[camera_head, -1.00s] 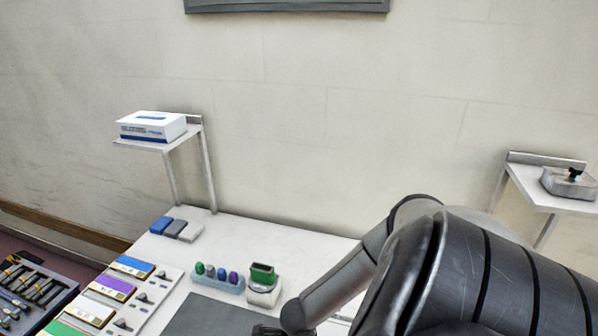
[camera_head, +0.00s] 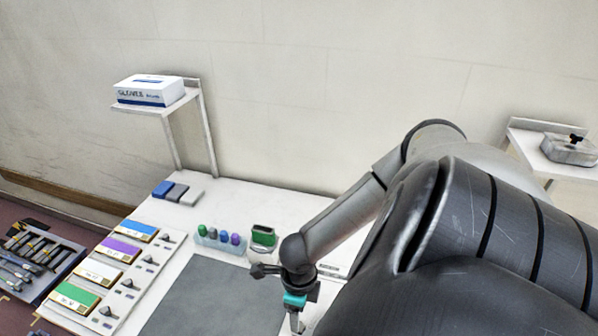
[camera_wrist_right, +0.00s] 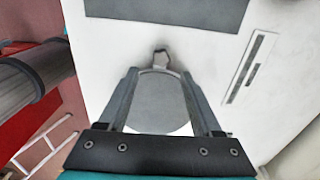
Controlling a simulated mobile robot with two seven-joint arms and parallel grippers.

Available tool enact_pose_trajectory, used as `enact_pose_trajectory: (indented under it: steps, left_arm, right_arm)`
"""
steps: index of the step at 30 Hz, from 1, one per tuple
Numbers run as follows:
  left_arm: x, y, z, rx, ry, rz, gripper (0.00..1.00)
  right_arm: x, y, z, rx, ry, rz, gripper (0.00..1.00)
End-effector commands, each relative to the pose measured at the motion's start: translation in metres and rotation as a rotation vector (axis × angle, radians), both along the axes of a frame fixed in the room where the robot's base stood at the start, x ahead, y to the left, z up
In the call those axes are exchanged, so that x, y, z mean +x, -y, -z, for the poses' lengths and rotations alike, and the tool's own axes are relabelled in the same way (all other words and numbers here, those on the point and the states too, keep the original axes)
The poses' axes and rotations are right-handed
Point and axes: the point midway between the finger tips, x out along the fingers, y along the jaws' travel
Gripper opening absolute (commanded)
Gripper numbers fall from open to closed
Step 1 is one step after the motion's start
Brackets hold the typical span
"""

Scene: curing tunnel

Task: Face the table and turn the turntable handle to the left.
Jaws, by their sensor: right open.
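The turntable, a round grey disc (camera_wrist_right: 158,105) with a small grey handle tab (camera_wrist_right: 161,59) at its upper edge, lies on the white table (camera_wrist_right: 100,55) in the right wrist view. My right gripper (camera_wrist_right: 159,76) is open above it, with the disc showing between its two fingers. The handle tab lies just beyond the fingertips, roughly midway between them. I cannot tell whether either finger touches the disc. In the head view my right gripper (camera_head: 296,318) points down at the table's near part, and my right arm hides the turntable. My left gripper is not in view.
A dark grey mat (camera_head: 210,305) lies left of my right gripper. Behind it stand a rack of coloured bottles (camera_head: 220,239) and a green-topped device (camera_head: 264,238). Coloured cards (camera_head: 104,274) line the left side. Shelves hold a glove box (camera_head: 150,90) and a metal box (camera_head: 568,149).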

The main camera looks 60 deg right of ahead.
Motion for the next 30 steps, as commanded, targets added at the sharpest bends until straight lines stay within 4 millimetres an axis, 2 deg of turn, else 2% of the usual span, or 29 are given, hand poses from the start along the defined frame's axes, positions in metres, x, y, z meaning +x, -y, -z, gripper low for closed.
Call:
enact_pose_trajectory:
  steps: [1, 6, 12, 18, 30]
  left_arm:
    - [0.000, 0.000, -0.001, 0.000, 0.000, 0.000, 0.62]
    - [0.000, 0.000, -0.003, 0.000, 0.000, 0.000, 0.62]
    - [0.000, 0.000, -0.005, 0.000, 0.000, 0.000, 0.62]
    - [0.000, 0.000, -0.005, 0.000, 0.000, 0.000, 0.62]
    - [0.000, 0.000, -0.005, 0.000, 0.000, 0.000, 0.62]
  right_arm:
    - [0.000, 0.000, -0.012, 0.000, 0.002, -0.001, 0.66]
    - [0.000, 0.000, -0.046, -0.001, 0.001, -0.001, 0.66]
    - [0.000, 0.000, -0.074, 0.000, 0.001, -0.001, 0.66]
    - [0.000, 0.000, -0.084, 0.001, 0.000, -0.001, 0.66]
    - [0.000, -0.001, -0.084, 0.001, 0.000, 0.000, 0.66]
